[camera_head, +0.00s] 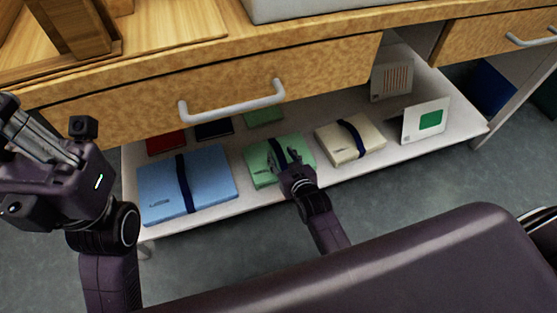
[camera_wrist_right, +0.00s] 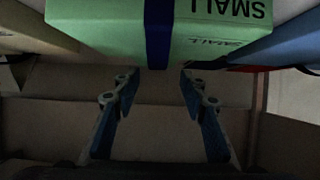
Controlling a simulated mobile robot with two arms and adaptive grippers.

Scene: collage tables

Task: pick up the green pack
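The green pack (camera_head: 257,164) lies on the low white shelf under the drawer, between a blue pack and a cream pack. It has a dark blue band around it. In the right wrist view the green pack (camera_wrist_right: 100,30) fills the top, with the word SMALL on it and the band at its middle. My right gripper (camera_head: 284,158) is at the pack's front and covers part of it in the head view. In the wrist view its fingers (camera_wrist_right: 158,80) are apart with nothing between them, just short of the pack. My left gripper (camera_head: 35,130) is at the far left, away from the shelf; its fingertips are unclear.
The blue pack (camera_head: 212,179) and the cream pack (camera_head: 340,145) flank the green one closely. Red, dark and green items lie behind. White cards (camera_head: 424,121) stand at the right. The drawer handle (camera_head: 233,107) and wooden drawer front overhang the shelf.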

